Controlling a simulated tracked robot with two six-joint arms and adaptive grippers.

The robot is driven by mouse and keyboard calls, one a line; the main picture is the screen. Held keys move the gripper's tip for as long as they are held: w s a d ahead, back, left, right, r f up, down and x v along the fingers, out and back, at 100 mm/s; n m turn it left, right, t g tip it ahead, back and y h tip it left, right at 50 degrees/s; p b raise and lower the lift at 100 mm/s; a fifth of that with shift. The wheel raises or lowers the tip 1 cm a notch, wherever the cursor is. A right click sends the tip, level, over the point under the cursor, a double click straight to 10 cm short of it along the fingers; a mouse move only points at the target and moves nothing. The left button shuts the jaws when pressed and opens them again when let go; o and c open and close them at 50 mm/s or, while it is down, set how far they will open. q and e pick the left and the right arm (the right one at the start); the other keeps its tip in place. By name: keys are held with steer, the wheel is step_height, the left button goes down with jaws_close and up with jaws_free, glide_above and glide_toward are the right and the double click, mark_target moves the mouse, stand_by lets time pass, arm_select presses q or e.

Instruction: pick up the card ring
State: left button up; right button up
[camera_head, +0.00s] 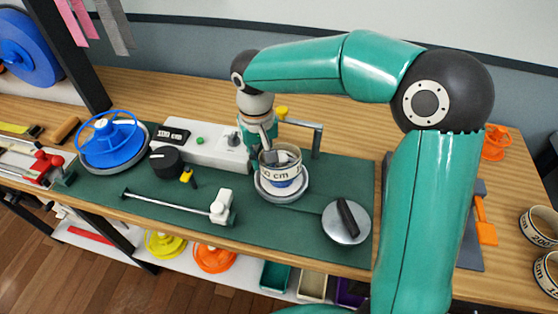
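A cream card ring (281,171) with dark printing ending in "cm" sits around a blue hub on a round white-and-grey base (265,192) at the middle of the green mat. My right gripper (265,150) reaches down to the ring from above and behind. A teal part of it is beside the ring's left rim, and something dark grey shows inside the ring. I cannot tell whether the fingers are closed on the ring wall, since the ring and gripper overlap. My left gripper is out of view.
A blue reel (115,143) and a white box with a "100 cm" display (200,145) stand left on the mat (290,228). A rod with a white slider (221,207) lies in front. A metal disc (346,222) is right. More card rings (538,228) stand far right.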

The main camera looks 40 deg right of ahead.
steer(key=shift+f, duration=0.4)
steer(key=shift+c, duration=0.3)
jaws_close()
steer(key=shift+r, duration=0.1)
